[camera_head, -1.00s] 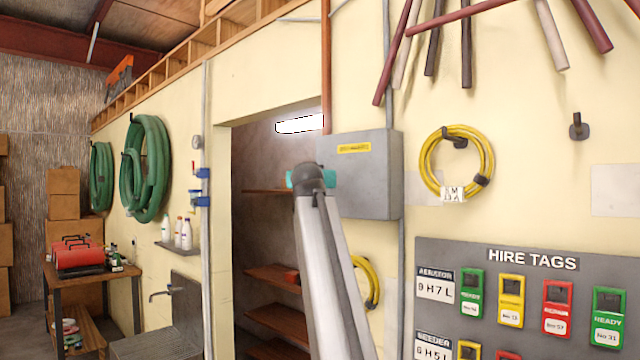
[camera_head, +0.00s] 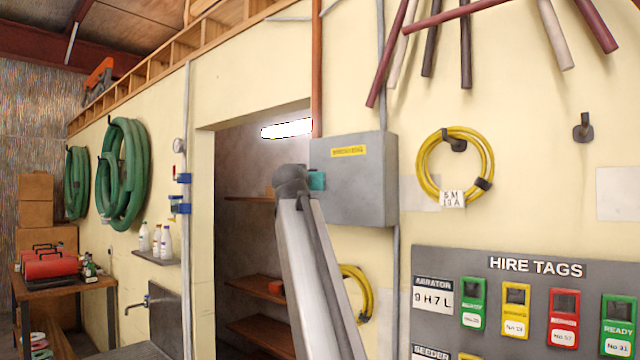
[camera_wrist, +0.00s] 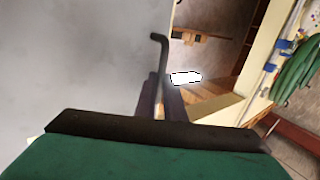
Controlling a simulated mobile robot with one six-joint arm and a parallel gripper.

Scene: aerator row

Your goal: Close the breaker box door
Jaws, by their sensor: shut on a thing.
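The grey breaker box (camera_head: 362,188) hangs on the cream wall, with a yellow label on its front. Its front looks flush in the head view, with no clear gap, but my arm hides part of its lower left edge. My gripper (camera_wrist: 160,98) is at the left side of the box; its teal body shows in the head view. In the wrist view a smooth grey surface (camera_wrist: 70,60), seemingly the box door, fills the left. A thin dark bent handle (camera_wrist: 159,48) rises from between my fingers, which are shut on it. The grip itself is partly hidden.
A doorway with wooden shelves (camera_head: 258,287) opens left of the box. A yellow coil (camera_head: 455,178) and the hire tags board (camera_head: 450,262) are to the right. A conduit runs along the box's right side. Green hoses (camera_head: 125,175) hang far left.

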